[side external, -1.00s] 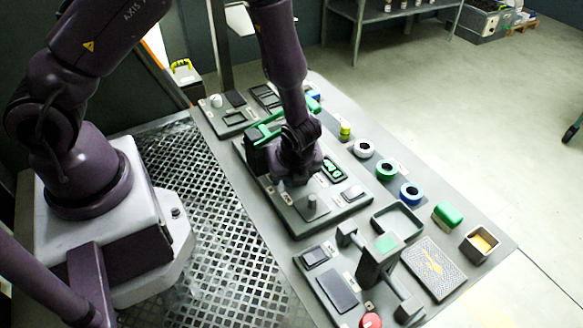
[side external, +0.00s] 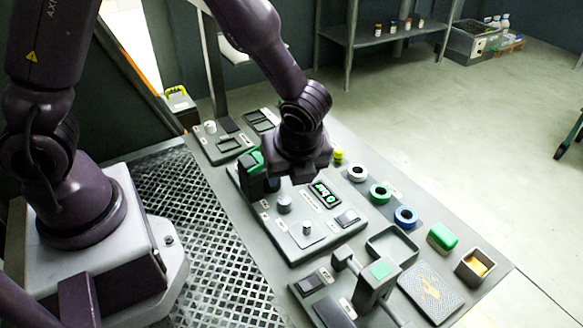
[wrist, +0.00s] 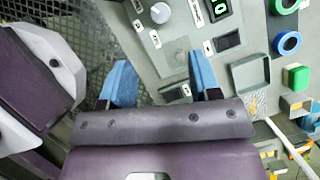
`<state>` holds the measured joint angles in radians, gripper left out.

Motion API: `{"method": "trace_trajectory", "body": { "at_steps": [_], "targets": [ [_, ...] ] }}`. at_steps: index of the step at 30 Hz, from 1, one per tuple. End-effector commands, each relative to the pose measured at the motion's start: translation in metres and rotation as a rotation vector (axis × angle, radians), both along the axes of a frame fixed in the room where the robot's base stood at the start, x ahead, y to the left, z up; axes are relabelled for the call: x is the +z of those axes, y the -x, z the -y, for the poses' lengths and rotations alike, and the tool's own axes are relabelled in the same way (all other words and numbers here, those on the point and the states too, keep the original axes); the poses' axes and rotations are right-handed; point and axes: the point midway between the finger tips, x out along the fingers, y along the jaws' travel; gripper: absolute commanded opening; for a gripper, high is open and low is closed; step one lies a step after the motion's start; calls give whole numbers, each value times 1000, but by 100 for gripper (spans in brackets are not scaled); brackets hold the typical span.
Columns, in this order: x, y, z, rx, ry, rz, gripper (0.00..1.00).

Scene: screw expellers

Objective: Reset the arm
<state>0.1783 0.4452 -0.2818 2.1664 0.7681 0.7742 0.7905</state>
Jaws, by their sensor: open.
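My gripper (wrist: 162,80) is open and empty, its two blue fingers spread apart in the wrist view. In the side external view my gripper (side external: 303,170) hangs above the grey control panel (side external: 280,245), and its fingertips are hard to make out. The panel carries a lit green display (side external: 324,194), a round grey knob (side external: 284,202) and a smaller upright knob (side external: 306,228). In the wrist view the knob (wrist: 160,13) lies beyond the fingers, apart from them. A green part (side external: 252,160) at the panel's back left is partly hidden by my arm.
White (side external: 357,173), green (side external: 380,193) and blue (side external: 405,216) rings stand in a row right of the panel. An empty tray (side external: 392,245), a green block (side external: 442,237) and a grey box (side external: 475,266) lie farther right. A post with a green top (side external: 381,271) stands in front.

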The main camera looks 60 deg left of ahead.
Motion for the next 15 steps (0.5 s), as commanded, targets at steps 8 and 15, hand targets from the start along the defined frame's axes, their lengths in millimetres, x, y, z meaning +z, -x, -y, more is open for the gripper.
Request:
{"method": "trace_trajectory", "body": {
  "at_steps": [8, 15],
  "targets": [
    [0, 0, 0, 30, 2, 11, 57],
    [18, 30, -15, 493, 49, 82, 57]
  ]
}}
